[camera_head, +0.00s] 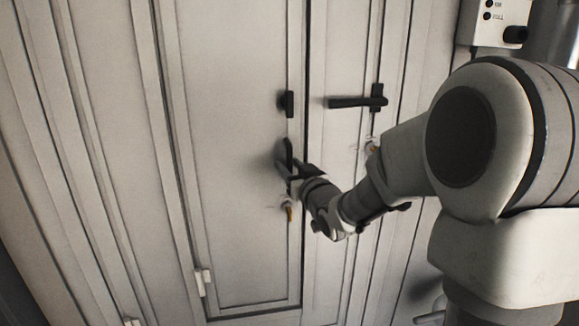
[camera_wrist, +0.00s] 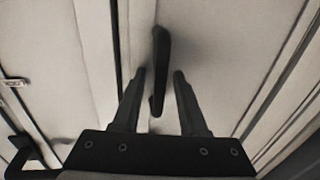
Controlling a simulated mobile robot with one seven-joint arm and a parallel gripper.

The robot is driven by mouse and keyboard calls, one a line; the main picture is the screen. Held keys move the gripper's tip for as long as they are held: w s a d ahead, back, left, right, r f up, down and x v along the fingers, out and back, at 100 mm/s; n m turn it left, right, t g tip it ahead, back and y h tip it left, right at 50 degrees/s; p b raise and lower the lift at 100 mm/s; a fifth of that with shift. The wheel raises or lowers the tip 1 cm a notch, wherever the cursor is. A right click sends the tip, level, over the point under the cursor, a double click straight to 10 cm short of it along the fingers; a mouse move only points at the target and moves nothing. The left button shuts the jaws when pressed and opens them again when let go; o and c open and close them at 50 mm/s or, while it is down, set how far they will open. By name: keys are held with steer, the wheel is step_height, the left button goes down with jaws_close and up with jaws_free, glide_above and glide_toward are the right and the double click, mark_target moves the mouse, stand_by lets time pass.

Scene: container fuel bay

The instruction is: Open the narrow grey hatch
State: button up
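A tall grey hatch panel (camera_head: 235,120) stands in a raised frame in the head view and looks shut. Near its right edge is an upright black handle (camera_head: 288,152). My gripper (camera_head: 284,172) is right at this handle, coming in from the lower right. In the wrist view the handle (camera_wrist: 161,50) stands between the fingertips of my gripper (camera_wrist: 159,74), with a gap visible on both sides. The fingers are apart. Whether the fingertips reach around the handle or stop short of it is hard to tell.
A black lever handle (camera_head: 358,102) sits on the panel to the right. A small black fitting (camera_head: 287,103) is above the upright handle. A white hinge-like piece (camera_head: 203,282) is at lower left. A control box (camera_head: 497,22) is at upper right.

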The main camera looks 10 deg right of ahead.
jaws_close()
stand_by(1.2)
